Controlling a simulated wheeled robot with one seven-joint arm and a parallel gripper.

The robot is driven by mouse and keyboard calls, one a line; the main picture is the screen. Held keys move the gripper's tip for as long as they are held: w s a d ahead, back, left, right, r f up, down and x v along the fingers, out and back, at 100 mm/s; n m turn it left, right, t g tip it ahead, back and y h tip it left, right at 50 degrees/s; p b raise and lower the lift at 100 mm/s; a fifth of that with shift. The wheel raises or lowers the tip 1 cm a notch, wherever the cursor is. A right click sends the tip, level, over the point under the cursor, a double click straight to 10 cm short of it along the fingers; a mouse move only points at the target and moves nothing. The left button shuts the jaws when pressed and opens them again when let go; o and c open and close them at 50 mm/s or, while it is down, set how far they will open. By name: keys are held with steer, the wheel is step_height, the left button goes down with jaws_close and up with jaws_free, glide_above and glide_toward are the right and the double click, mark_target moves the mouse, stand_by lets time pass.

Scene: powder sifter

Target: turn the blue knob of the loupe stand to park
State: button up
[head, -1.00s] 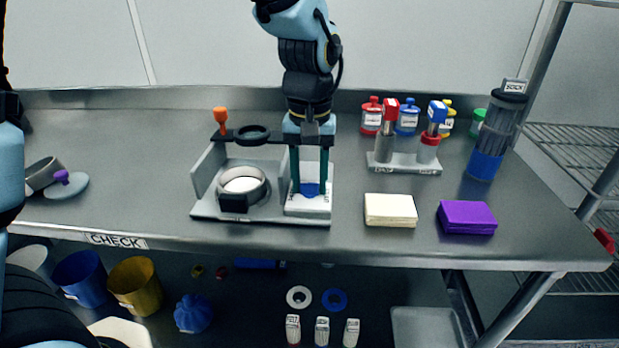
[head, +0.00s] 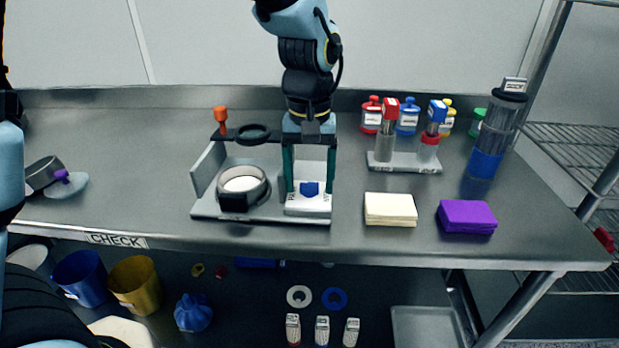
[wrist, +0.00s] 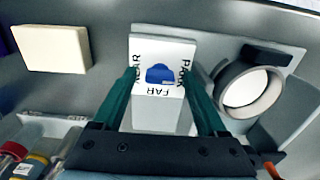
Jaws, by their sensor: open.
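The loupe stand (head: 206,186) is a grey frame near the table's front. It carries an orange-handled dark ring at the top and a grey ring with a white disc below. The blue knob (head: 309,189) sits on a white block on the stand's right side; it also shows in the wrist view (wrist: 160,74). The block's labels NEAR, FAR and PARK show around the knob, PARK on the right in the wrist view. My gripper (head: 309,190) is open, its two green fingers on either side of the knob, with visible gaps. It also shows in the wrist view (wrist: 160,82).
Cream pads (head: 390,209) and a purple pad stack (head: 467,216) lie right of the stand. A rack with red and blue stamps (head: 405,163), several small jars and a tall sifter (head: 492,135) stand behind.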

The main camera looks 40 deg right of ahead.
mark_target(310, 183)
step_height(310, 183, up, 11)
steer(key=shift+b, duration=0.45)
steer(key=shift+f, duration=0.15)
stand_by(0.3)
